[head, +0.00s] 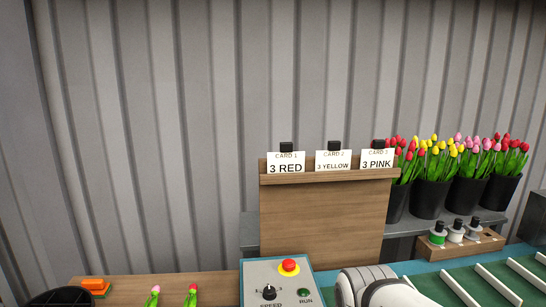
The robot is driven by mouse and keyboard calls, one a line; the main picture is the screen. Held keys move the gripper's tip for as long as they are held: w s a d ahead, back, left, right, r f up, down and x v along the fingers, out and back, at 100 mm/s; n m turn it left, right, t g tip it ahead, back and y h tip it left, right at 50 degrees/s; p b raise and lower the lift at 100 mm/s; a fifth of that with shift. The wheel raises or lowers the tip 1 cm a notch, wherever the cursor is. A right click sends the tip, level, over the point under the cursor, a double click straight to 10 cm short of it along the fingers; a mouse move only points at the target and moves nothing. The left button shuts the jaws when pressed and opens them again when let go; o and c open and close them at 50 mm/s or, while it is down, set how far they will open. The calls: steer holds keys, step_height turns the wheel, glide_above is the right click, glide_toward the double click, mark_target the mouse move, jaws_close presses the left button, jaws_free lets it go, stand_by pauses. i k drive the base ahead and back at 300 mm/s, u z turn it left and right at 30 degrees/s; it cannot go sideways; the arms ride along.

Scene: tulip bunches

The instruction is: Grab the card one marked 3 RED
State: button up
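The card marked CARD 1, 3 RED (285,166) is white and stands at the left end of the ledge on a wooden board (320,220). A dark clip or tab (286,146) sits at its top edge. The card marked CARD 2, 3 YELLOW (333,163) stands in the middle. The card marked CARD 3, 3 PINK (378,162) stands at the right end. My gripper is not in view; a white rounded part at the bottom edge looks like my arm.
A control box (258,272) with a red button stands in front of the board. Black buckets of tulips (430,199) stand behind at right, near a wooden holder of spools (460,244). A green slatted belt (450,284) runs at lower right. Two tulips lie at lower left.

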mark_target(288, 160)
steer(key=u, duration=0.05)
steer(key=k, duration=1.2)
steer(key=z, duration=0.5)
steer(key=i, duration=1.85)
steer(key=u, duration=0.9)
